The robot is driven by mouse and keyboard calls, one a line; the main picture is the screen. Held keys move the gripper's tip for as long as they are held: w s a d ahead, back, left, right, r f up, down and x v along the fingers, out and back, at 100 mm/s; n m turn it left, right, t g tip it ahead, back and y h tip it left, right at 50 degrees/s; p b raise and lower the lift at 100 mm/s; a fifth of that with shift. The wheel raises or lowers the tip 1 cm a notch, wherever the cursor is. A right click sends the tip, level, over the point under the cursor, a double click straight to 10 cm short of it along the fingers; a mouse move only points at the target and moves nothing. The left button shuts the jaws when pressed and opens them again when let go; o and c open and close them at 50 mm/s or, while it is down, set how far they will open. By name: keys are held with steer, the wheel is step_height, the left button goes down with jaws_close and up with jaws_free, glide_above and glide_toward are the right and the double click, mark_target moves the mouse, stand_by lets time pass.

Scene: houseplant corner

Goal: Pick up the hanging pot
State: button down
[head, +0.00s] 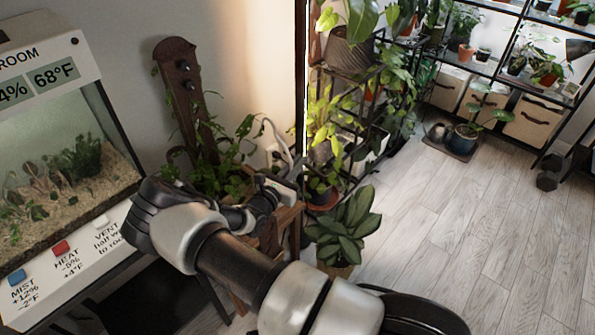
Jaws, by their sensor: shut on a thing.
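The hanging pot (207,182) is brownish, with green trailing leaves spilling over it. It is in front of the wall, below a dark wooden board with pegs (180,85). My arm reaches across the lower middle of the head view and bends back toward the pot. My gripper (283,187) is small in the view, at the right of the trailing leaves, and is shut on the hanging pot. The grip point itself is mostly hidden by leaves and by my wrist. I cannot tell whether the pot hangs free or rests on something.
A glass terrarium (65,160) with buttons stands close on the left. A wooden stand (287,228) is under my gripper, beside a leafy floor plant (343,228). A plant shelf (350,85) stands behind. The wooden floor (450,225) at right is clear.

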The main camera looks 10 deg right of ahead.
step_height(320, 180, up, 11)
steer(key=p, duration=0.2)
stand_by(1.5)
